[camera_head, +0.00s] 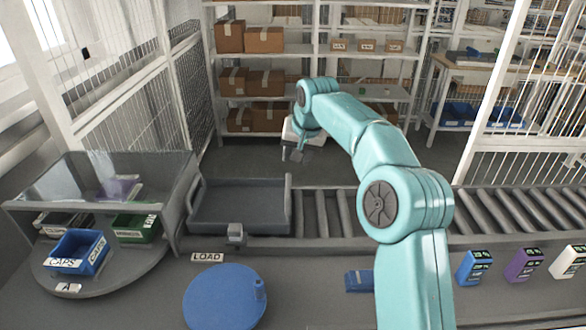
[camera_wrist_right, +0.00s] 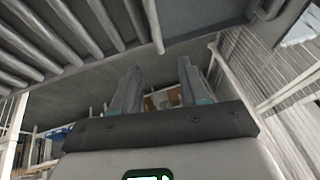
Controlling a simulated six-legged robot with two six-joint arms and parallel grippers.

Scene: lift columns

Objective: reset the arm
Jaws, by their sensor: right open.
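My right arm (camera_head: 385,150), teal with grey joint caps, rises from the bottom right of the head view and bends away over the conveyor. Its gripper (camera_head: 296,154) hangs beyond the arm's far end, in front of the shelving, small and partly hidden by the wrist. In the right wrist view the two grey fingers of the gripper (camera_wrist_right: 160,78) stand apart with nothing between them. My left gripper is in neither view.
A grey tray (camera_head: 240,208) sits left of the roller conveyor (camera_head: 335,212). A blue disc (camera_head: 225,298) lies by the LOAD sign (camera_head: 207,257). A turntable with a blue CAPS bin (camera_head: 78,252) is left. Blue, purple and white packs (camera_head: 524,264) stand right.

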